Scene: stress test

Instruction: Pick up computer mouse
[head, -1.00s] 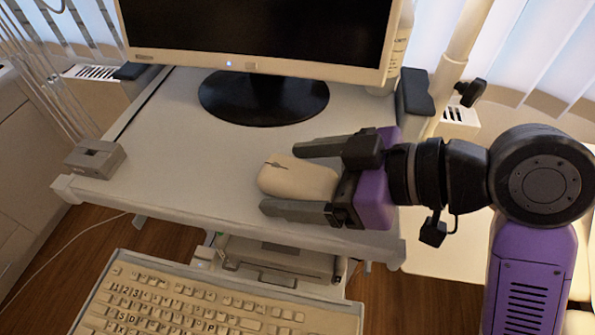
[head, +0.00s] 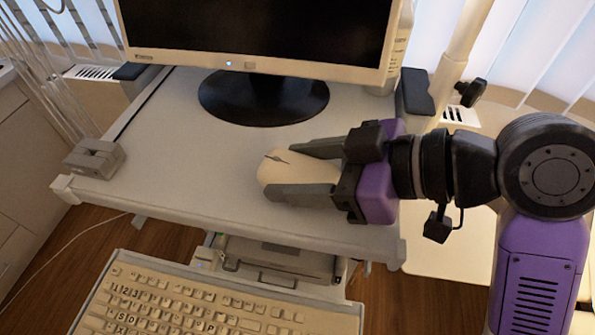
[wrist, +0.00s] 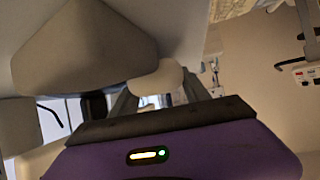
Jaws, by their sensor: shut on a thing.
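The cream computer mouse (head: 285,174) is at the front middle of the light grey desk shelf (head: 180,140), below the monitor. My gripper (head: 271,171) reaches in from the right and is shut on the mouse, with one dark finger along each long side. The rounded left end of the mouse sticks out between the fingertips; its right end is hidden by the gripper. In the wrist view the pale mouse (wrist: 158,82) shows between the two fingers. I cannot tell whether it touches the shelf or is just above it.
A monitor (head: 262,35) on a round black base (head: 263,98) stands behind the mouse. A small grey box (head: 95,160) sits at the shelf's left corner. A cream keyboard (head: 200,305) lies lower, in front. The shelf's left part is clear.

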